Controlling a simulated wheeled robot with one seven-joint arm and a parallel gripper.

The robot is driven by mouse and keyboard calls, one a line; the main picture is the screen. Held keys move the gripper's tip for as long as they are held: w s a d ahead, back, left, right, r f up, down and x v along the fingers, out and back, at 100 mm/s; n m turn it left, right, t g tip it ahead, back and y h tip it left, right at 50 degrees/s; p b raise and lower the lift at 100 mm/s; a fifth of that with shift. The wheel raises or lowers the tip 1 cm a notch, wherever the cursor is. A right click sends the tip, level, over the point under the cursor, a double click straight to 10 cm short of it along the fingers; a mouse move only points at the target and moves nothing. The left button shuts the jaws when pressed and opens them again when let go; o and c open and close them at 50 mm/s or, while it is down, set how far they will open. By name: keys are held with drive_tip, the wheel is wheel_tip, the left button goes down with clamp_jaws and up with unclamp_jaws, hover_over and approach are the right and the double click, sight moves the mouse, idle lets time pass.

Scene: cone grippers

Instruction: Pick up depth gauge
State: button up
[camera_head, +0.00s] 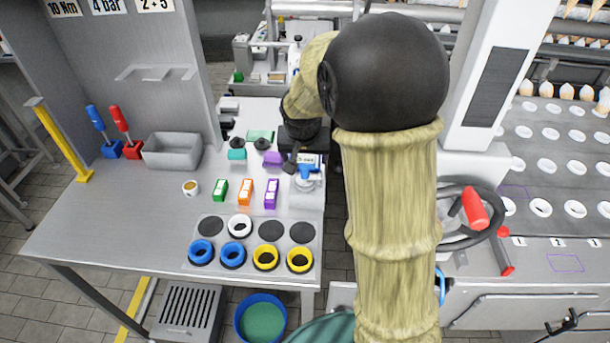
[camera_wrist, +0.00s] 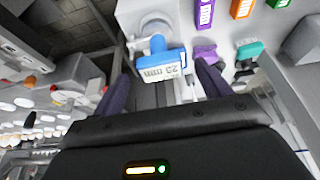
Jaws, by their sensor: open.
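The depth gauge (camera_head: 306,170) appears to be the blue piece with a white label, standing on a round metal holder (camera_head: 307,184) at the table's right side. In the wrist view the blue gauge (camera_wrist: 158,66) sits ahead, between the lines of my two dark fingers, its label facing me. My gripper (camera_wrist: 164,75) is open with nothing held. Its fingers lie on either side of the gauge in the picture; I cannot tell whether they touch it. In the head view my gripper (camera_head: 291,160) is small and partly hidden, just left of the gauge.
Green, orange and purple blocks (camera_head: 245,192) stand left of the gauge. Teal and purple knobbed pieces (camera_head: 271,158) lie close by. Blue, white and yellow rings (camera_head: 268,257) lie in front. A grey bin (camera_head: 172,151) stands at left. A machine with a handwheel (camera_head: 470,215) is at right.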

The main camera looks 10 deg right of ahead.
sight(304, 159)
drive_tip(key=shift+w+p+x, duration=0.2)
drive_tip(key=shift+p+x, duration=0.3)
drive_tip(key=shift+x, duration=2.1)
drive_tip(key=shift+r, duration=0.1)
drive_tip(key=c, duration=1.2)
drive_tip(key=shift+r, duration=0.1)
wheel_tip(304, 159, up, 10)
drive_tip(key=shift+f, duration=0.1)
